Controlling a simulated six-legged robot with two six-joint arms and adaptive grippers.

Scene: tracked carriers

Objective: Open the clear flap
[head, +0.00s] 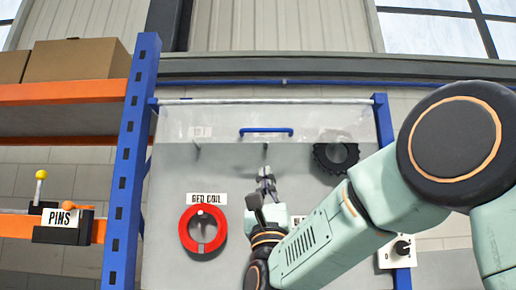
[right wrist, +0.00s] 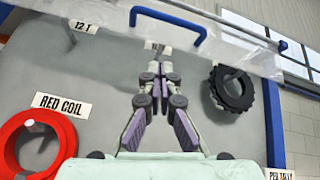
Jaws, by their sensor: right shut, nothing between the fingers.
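The clear flap (head: 335,118) hangs across the top of the grey board, below a rail, with a blue handle (head: 266,131) near its lower edge. In the right wrist view the flap (right wrist: 225,42) and the blue handle (right wrist: 168,16) cross the top. My right gripper (head: 266,172) is shut and empty, a little below the handle in the head view. In the right wrist view its fingers (right wrist: 156,70) point up toward the handle; I see no contact, but the depth gap is hard to tell. My left gripper is not in view.
A red coil (head: 188,236) hangs at lower left on the board (head: 165,185). A black toothed ring (head: 322,163) hangs at upper right, partly behind the flap. Blue posts (head: 131,170) stand either side. Shelves with boxes (head: 78,58) and a PINS bin (head: 62,234) are left.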

